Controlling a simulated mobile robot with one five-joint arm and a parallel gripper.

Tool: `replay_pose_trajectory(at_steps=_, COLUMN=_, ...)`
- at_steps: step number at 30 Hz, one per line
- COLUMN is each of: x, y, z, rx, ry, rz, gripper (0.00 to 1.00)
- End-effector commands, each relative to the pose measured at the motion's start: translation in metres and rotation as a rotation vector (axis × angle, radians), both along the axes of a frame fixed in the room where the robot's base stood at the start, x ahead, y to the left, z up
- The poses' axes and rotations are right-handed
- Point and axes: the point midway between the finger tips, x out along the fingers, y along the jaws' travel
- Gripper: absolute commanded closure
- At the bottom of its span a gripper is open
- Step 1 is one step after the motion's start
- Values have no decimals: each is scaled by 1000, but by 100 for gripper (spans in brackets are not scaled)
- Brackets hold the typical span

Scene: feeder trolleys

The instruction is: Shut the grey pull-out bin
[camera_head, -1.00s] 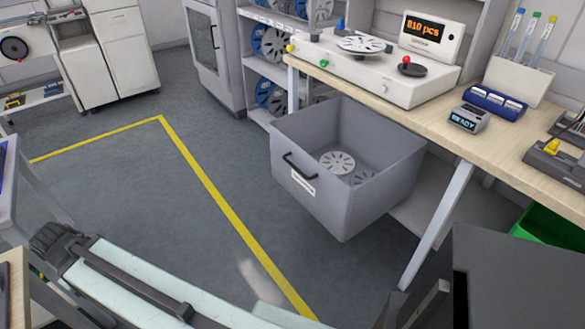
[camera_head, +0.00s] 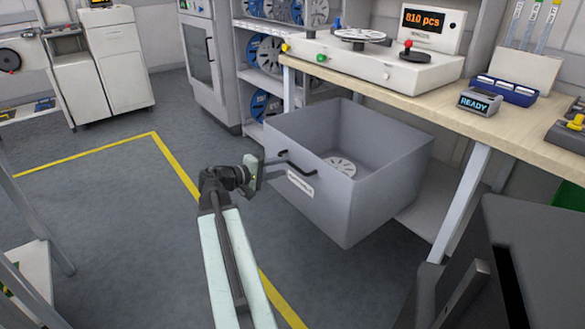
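The grey pull-out bin (camera_head: 360,204) hangs under the workbench and stands pulled out, its open top showing a slotted reel (camera_head: 340,166) inside. Its front face carries a black bar handle (camera_head: 297,164) and a white label. My gripper (camera_head: 255,172) is at the end of my pale arm, just left of the handle and in front of the bin's front face. A small gap seems to lie between them, though I cannot tell whether they touch. The fingers are seen from the side, so their opening is unclear.
The wooden workbench (camera_head: 452,103) above the bin carries a white counting machine (camera_head: 375,67) and a small READY display (camera_head: 480,102). A bench leg (camera_head: 459,202) stands right of the bin. A reel shelf (camera_head: 258,77) stands behind.

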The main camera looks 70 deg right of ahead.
Motion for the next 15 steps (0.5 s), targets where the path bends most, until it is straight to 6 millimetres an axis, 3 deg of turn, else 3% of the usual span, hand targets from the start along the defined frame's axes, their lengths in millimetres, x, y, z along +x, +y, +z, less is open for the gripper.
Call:
replay_pose_trajectory(at_steps=6, x=-21, y=-33, z=-10, rx=1, ry=-1, rz=-2, gripper=66)
replay_pose_trajectory(at_steps=15, x=-29, y=-45, z=-12, rx=0, ry=-1, rz=0, gripper=66)
